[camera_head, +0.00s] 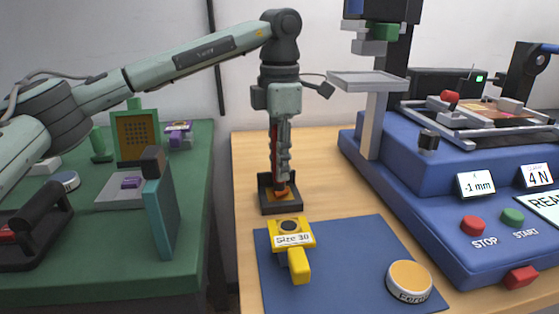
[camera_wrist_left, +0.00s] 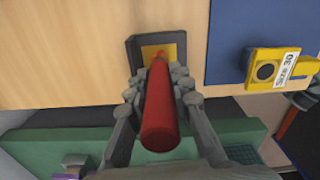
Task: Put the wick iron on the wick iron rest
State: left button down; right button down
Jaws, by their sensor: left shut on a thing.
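My left gripper (camera_head: 280,178) comes down from above over the wooden table and is shut on the wick iron (camera_wrist_left: 161,110), a tool with a thick red handle. In the left wrist view the gripper's fingers (camera_wrist_left: 158,85) lie on both sides of the red handle. The wick iron rest (camera_head: 268,208) is a small black tray with an orange-yellow inside, directly below the gripper; it also shows in the left wrist view (camera_wrist_left: 135,60). The iron stands about upright, its lower end at the rest's inside. I cannot tell whether it touches the bottom. My right gripper is not in view.
A blue mat (camera_head: 340,240) to the right holds a yellow "Size 30" tool (camera_head: 299,266) and a round orange-topped tin (camera_head: 409,281). A blue machine (camera_head: 400,200) with buttons fills the right side. A green bench (camera_head: 100,250) with several items stands left.

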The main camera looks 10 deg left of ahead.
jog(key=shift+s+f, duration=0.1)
pick_arm(q)
jog(key=shift+f, duration=0.1)
jog(key=c, duration=1.3)
grip_release()
jog(key=shift+c, duration=0.2)
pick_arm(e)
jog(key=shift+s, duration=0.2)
pick_arm(q)
jog(key=shift+r, duration=0.2)
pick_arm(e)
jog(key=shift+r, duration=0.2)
pick_arm(q)
jog(key=shift+r, duration=0.25)
notch_tip(320, 180, up, 11)
jog(key=shift+f+p, duration=0.15)
jog(key=shift+p, duration=0.15)
jog(key=shift+r, duration=0.4)
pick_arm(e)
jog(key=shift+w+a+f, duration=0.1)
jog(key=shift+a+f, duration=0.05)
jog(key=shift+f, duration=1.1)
